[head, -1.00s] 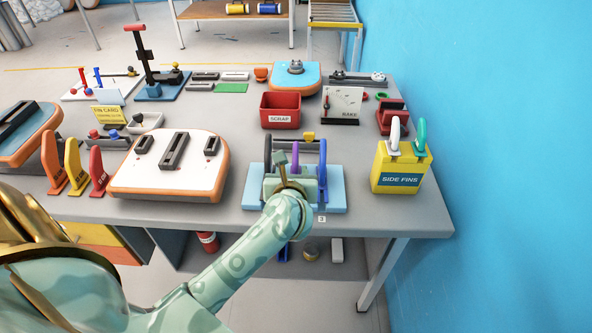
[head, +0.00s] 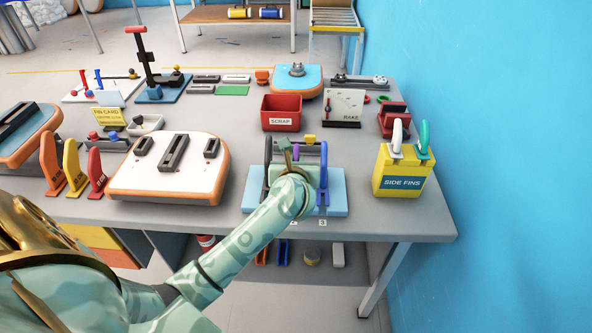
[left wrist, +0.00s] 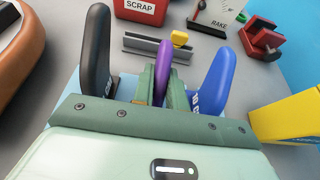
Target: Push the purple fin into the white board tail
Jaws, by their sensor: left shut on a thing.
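The purple fin (left wrist: 163,62) stands upright between a black fin (left wrist: 96,50) and a blue fin (left wrist: 216,72) on a light blue stand (head: 335,196). My left gripper (left wrist: 162,88) is shut on the purple fin, with a finger on each side. In the head view the left gripper (head: 293,168) mostly hides the fin, and its tip (head: 296,151) shows above. Whether its base touches the stand is hidden. The white board tail (head: 135,175) lies to the left, orange-rimmed, with a long dark centre box (head: 174,152) and two small side boxes. My right gripper is not in view.
A yellow side fins box (head: 402,172) stands right of the stand near the blue wall. A red scrap bin (head: 281,113) and a grey rail (left wrist: 150,45) are behind it. Orange, yellow and red fins (head: 97,174) stand left of the white board.

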